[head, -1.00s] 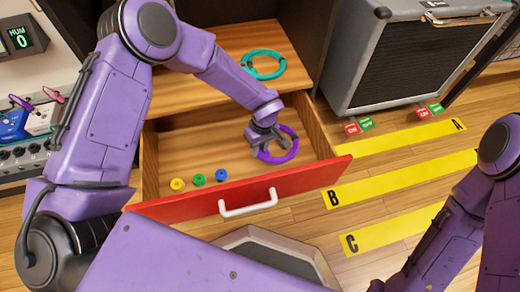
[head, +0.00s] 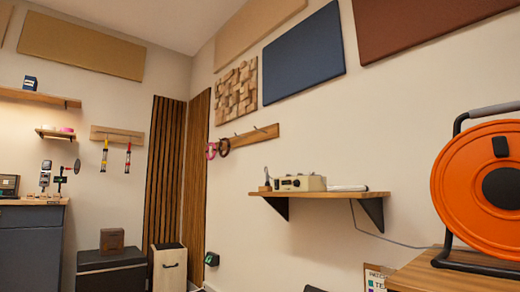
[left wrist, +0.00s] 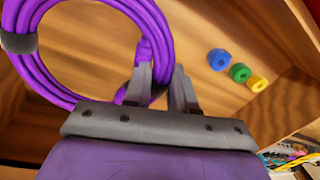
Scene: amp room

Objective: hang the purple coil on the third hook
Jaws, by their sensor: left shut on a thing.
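The purple coil (left wrist: 160,36) fills the upper left of the left wrist view, with a dark wrap on its left side. My left gripper (left wrist: 161,84) is shut on the coil's edge, and wood of the drawer shows behind it. In the head view a wooden hook rail (head: 262,134) is fixed to the wall. A pink coil (head: 211,151) and a dark brown coil (head: 224,147) hang at its left end. Small hooks to their right look bare. My right gripper is not in view.
Blue (left wrist: 218,60), green (left wrist: 240,72) and yellow (left wrist: 257,82) knobs lie in the drawer. A wall shelf (head: 320,194) with a radio (head: 300,183) is below and right of the rail. An orange cable reel (head: 455,180) stands at the right.

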